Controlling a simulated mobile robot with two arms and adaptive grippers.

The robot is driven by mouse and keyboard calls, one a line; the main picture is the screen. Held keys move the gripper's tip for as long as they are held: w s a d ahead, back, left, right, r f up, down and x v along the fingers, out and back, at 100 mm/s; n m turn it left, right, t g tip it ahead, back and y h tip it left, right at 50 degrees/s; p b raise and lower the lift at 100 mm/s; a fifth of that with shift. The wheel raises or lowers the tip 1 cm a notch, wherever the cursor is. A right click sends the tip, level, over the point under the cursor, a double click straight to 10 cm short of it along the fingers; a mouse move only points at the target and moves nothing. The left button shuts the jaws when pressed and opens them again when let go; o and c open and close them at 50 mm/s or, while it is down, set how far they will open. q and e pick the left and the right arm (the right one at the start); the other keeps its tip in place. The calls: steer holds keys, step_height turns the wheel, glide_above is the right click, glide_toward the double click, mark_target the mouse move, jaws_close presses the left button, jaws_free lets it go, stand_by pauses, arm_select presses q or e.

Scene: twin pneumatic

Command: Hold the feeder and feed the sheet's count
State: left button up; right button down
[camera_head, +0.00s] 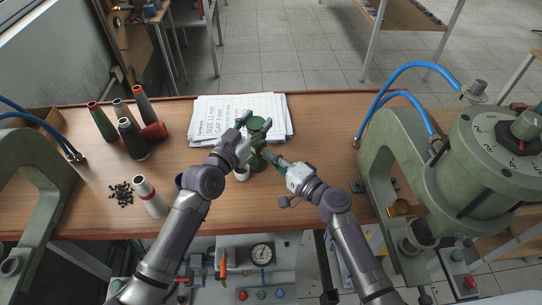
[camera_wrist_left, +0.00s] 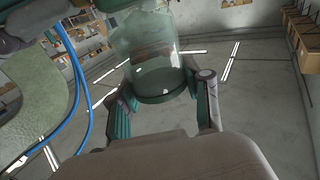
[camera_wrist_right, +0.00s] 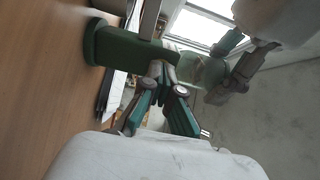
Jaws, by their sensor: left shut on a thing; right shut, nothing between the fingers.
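The feeder stands at the table's middle; its green body (camera_head: 257,160) also shows in the right wrist view (camera_wrist_right: 132,48). My left gripper (camera_head: 246,135) is shut on the feeder's clear glass jar, seen between the fingers in the left wrist view (camera_wrist_left: 158,60). My right gripper (camera_head: 268,155) is shut and empty, its fingertips close to the green body; I cannot tell if they touch. A small white cup (camera_head: 242,173) stands below the feeder, partly hidden.
A large green press (camera_head: 485,165) stands at the right with blue hoses. The tabletop right of the sheet (camera_head: 325,125) is clear.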

steer(key=v, duration=0.9)
steer(key=shift+s+d, duration=0.15)
steer(key=shift+s, duration=0.15)
steer(key=shift+v, duration=0.95)
steer(key=x, duration=1)
steer(key=shift+w, duration=0.1)
